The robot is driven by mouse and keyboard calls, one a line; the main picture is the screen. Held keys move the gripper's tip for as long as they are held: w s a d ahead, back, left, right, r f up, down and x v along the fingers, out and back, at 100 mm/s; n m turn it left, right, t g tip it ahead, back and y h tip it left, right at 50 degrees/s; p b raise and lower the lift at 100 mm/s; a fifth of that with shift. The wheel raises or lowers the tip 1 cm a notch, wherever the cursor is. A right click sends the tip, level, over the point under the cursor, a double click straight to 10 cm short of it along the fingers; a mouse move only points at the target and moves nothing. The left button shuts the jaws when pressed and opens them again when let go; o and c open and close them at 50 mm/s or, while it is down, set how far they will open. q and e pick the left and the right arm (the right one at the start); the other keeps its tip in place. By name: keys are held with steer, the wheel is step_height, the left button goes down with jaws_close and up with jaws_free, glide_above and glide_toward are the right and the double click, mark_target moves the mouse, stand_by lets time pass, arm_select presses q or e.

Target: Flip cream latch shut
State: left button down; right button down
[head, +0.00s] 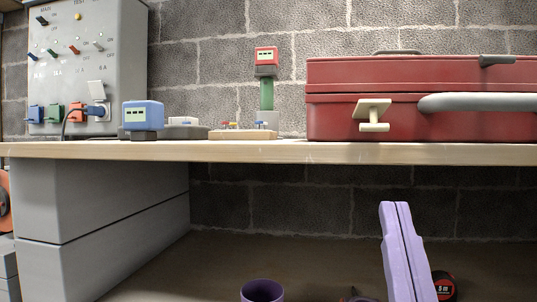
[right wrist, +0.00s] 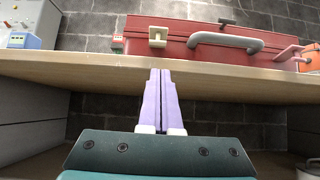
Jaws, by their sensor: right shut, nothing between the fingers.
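The cream latch (head: 373,111) is on the front of the red case (head: 335,120), left of its grey handle. It has a flat plate with a small crossbar below it, and it sits below the lid seam, seemingly standing out from the case. It also shows in the right wrist view (right wrist: 158,37). My right gripper (head: 395,205) has lilac fingers pressed together with nothing between them. It points up, below the shelf edge and below the latch, apart from both. Its fingers also show in the right wrist view (right wrist: 160,75). My left gripper is not in view.
The wooden shelf (head: 300,152) edge runs between my right gripper and the case. A pink latch (right wrist: 288,54) is on the case's right. A blue meter (head: 143,115), a red-topped device (head: 266,56) and a grey switch panel (head: 100,60) stand left. A tape measure (head: 444,285) lies below.

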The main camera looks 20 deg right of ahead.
mark_target(381, 151)
steer(key=shift+d, duration=0.2)
steer(key=x, duration=0.9)
steer(key=shift+w+r, duration=0.25)
steer(key=shift+r, duration=0.05)
steer(key=shift+d, duration=0.1)
